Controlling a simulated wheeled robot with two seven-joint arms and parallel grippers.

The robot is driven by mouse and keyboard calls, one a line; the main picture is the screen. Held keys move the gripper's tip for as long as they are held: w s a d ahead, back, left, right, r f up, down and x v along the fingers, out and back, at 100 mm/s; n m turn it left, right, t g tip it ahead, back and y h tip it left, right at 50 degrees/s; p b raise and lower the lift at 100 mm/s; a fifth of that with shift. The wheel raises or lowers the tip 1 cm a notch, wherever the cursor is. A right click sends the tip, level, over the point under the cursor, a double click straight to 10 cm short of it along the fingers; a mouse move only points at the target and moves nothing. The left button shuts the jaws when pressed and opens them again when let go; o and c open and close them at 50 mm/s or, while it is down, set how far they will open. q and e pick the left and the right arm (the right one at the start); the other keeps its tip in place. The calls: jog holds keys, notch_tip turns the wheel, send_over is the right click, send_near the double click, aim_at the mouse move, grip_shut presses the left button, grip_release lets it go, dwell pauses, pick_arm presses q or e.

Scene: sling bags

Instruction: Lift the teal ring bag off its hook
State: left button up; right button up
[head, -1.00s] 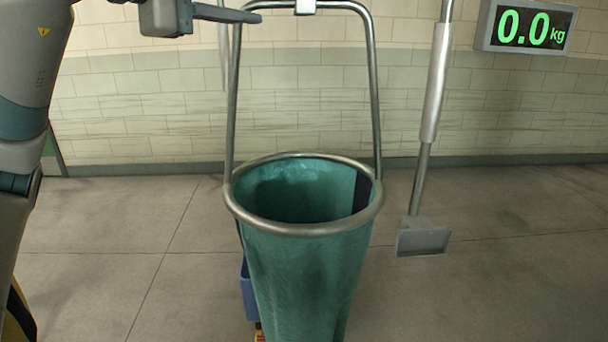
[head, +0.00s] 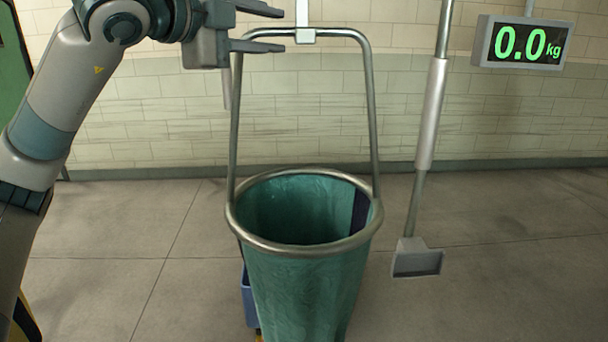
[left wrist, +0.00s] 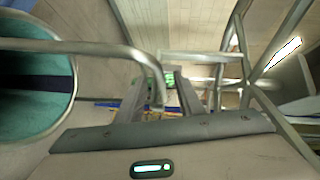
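The teal ring bag (head: 310,290) hangs upright, mouth up, from a steel ring with a tall wire bail. The top bar of the bail (head: 345,34) meets a white hook (head: 304,35) at the top of the head view. My left gripper (head: 275,28) is open, fingers pointing right, just left of the hook at the bail's top left corner. The left wrist view shows the teal bag (left wrist: 30,105) at left and a steel bar passing near the open fingertips (left wrist: 160,88). Contact cannot be told. My right gripper is out of view.
A scale display (head: 523,44) reading 0.0 kg hangs at upper right. A metal pole (head: 430,115) with a grey block (head: 417,260) at its lower end hangs right of the bag. A blue item (head: 248,300) shows behind the bag. The floor around is clear.

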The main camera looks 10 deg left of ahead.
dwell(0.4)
pick_arm(q)
grip_shut()
dwell(1.2)
